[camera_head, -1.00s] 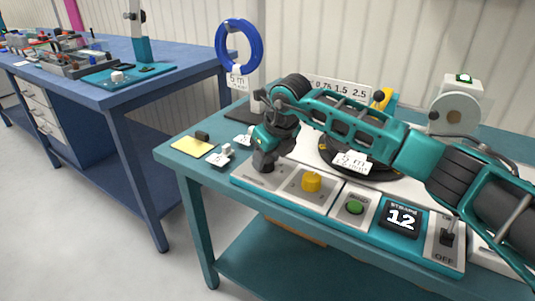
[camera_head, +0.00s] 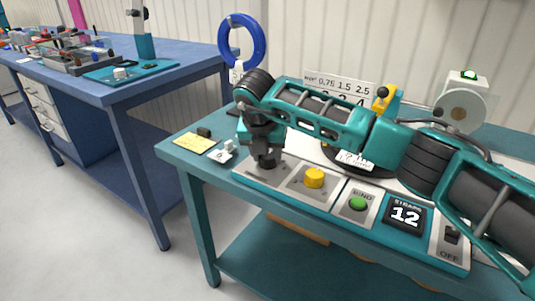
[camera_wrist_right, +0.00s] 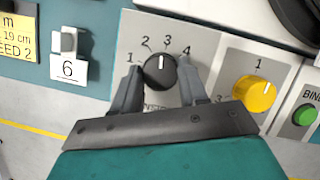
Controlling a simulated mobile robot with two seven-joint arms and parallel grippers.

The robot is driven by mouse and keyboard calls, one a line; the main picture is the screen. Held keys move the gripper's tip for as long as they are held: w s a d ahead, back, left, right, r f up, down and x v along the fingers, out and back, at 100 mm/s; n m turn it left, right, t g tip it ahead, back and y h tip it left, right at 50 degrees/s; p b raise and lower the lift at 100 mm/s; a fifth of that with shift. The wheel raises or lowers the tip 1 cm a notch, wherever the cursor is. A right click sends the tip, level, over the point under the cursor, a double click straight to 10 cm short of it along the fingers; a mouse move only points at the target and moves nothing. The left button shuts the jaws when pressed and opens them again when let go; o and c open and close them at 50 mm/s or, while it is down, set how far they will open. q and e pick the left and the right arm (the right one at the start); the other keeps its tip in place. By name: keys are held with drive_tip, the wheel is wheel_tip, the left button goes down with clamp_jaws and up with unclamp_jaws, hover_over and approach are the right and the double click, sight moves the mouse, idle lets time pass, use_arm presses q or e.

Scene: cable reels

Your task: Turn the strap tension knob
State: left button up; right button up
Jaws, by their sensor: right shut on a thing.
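The strap tension knob, a round black knob (camera_wrist_right: 160,72) with a white pointer line, sits on a grey panel with marks 1 to 4 around it. Its line points roughly upward in the right wrist view, between 2 and 3 and nearer 3. The lettering below it is partly hidden. My right gripper (camera_wrist_right: 159,80) is shut on the knob, with one finger on each side. In the head view, my right gripper (camera_head: 266,160) reaches down onto the panel's left end and mostly hides the knob. My left gripper is not in view.
Right of the knob are a yellow knob (camera_head: 314,178), a green button (camera_head: 358,203), a display (camera_head: 404,216) reading 12 and a switch (camera_head: 452,236). A small white tag stand (camera_wrist_right: 68,68) reading 6 and a yellow note (camera_head: 194,143) lie to the left. A blue coil (camera_head: 242,41) hangs behind.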

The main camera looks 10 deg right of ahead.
drive_tip(key=shift+m+h, duration=0.3)
drive_tip(key=shift+m, duration=0.6)
drive_tip(key=o, duration=1.1)
drive_tip(key=shift+c, duration=0.2)
drive_tip(key=shift+r, duration=0.1)
drive_tip(key=p+v, duration=0.1)
drive_tip(key=v, duration=1.1)
drive_tip(key=shift+r, duration=0.45)
drive_tip(key=shift+w+a+g, duration=0.1)
drive_tip(key=shift+a+g, duration=0.1)
drive_tip(key=shift+g, duration=0.1)
